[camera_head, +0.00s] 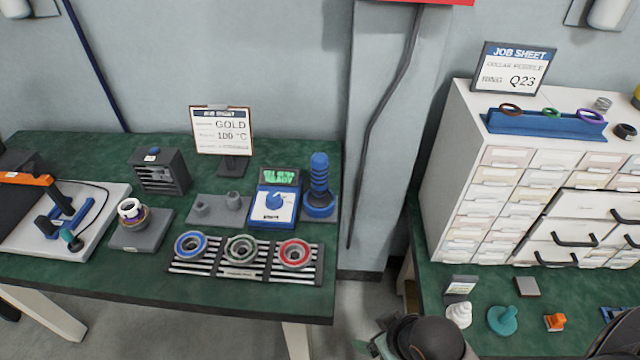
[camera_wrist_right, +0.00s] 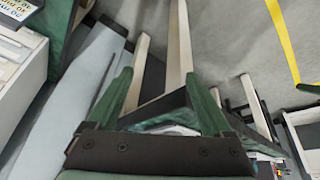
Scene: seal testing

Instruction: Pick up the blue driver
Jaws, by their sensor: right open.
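The blue driver (camera_head: 319,172) stands upright at the right end of the left green table, its ribbed blue handle up and its lower end in a round blue-grey base. My right gripper (camera_wrist_right: 160,92) is open in the right wrist view, with its green fingers apart and nothing held between them. In the head view only part of my right arm shows at the bottom edge, low and well to the right of the driver. The driver cannot be made out in the right wrist view. My left gripper is not in view.
A blue control box (camera_head: 273,207) with a green display stands just left of the driver. A grey wall pillar (camera_head: 378,130) rises behind the gap right of the table; a drawer cabinet (camera_head: 470,165) stands farther right.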

